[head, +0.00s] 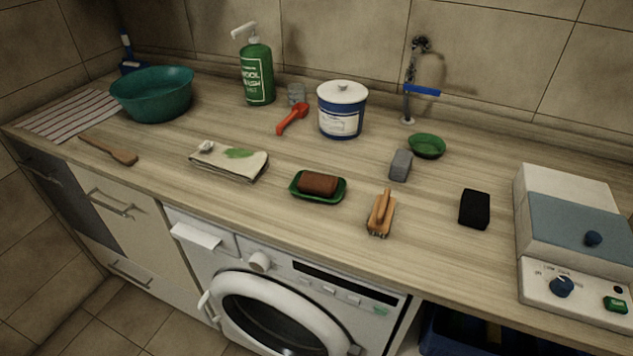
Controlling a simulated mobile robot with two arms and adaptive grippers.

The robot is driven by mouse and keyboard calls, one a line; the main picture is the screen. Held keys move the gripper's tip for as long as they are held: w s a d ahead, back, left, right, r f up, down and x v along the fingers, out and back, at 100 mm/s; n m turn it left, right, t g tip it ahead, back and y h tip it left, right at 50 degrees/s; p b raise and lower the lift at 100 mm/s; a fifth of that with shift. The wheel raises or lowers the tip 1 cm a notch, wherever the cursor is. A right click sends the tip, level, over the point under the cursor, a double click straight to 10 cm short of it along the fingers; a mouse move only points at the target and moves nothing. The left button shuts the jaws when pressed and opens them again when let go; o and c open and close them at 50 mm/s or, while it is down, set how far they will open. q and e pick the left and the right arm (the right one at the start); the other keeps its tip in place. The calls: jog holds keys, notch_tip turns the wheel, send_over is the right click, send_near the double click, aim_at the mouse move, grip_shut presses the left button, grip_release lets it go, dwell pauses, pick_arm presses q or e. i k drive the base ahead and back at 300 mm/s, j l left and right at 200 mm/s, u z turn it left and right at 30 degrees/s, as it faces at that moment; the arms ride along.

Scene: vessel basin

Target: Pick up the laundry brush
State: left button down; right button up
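A small wooden brush (381,214) with a raised handle and what look like bristles at its near end lies near the front of the counter, right of centre; I take it for the laundry brush. It stands apart from its neighbours. Another long wooden tool (110,151), with a wider flat end, lies at the left front; I cannot tell if it has bristles. Neither of my grippers shows in the head view.
Near the brush are a green dish (296,196) with a brown bar, a grey block (400,165) and a black block (474,209). A blue-and-white tub (341,112) stands behind. A white-and-blue appliance (570,215) fills the right end. Counter between them is bare.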

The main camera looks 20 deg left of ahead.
aim_at(380, 220)
jog(key=l+u, duration=0.15)
jog(key=l, duration=0.65)
jog(key=k+l+u, duration=0.2)
jog(key=l, duration=0.65)
jog(key=i, duration=0.1)
